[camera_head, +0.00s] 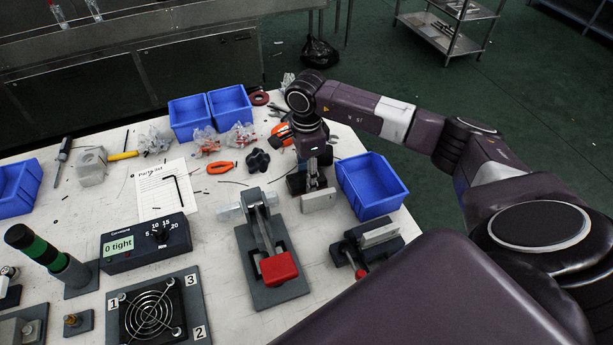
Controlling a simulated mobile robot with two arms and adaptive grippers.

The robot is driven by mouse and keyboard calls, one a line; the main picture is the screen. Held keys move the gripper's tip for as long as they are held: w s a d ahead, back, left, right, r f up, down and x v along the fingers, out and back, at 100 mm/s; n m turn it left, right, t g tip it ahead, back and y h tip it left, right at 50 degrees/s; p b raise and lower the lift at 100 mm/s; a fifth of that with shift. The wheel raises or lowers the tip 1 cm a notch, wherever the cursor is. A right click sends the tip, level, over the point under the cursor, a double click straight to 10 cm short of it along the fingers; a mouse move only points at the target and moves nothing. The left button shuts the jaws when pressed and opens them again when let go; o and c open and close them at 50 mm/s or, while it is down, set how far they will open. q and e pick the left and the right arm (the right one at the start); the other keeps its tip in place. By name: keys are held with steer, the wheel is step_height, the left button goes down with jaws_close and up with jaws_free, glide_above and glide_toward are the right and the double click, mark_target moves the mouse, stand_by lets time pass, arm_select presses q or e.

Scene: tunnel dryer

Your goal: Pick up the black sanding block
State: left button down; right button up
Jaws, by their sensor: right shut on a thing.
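The black sanding block (295,184) appears as a dark block at the tips of my right gripper, partly hidden by the fingers. My right gripper (311,182) points down over the table, to the left of the right-hand blue bin, and is shut on the block. I cannot tell whether the block is clear of the tabletop. A light grey block (318,201) sits right in front of the fingers. My left gripper is not in view.
An empty blue bin (371,186) stands close right of my right gripper. A grey clamp fixture with a red pad (279,267) is in front. A black knob (258,160) and orange-handled tools (221,167) lie to the left. A display box (147,243) stands further left.

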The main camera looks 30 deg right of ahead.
step_height(320, 180, up, 20)
steer(key=b, duration=0.2)
stand_by(0.4)
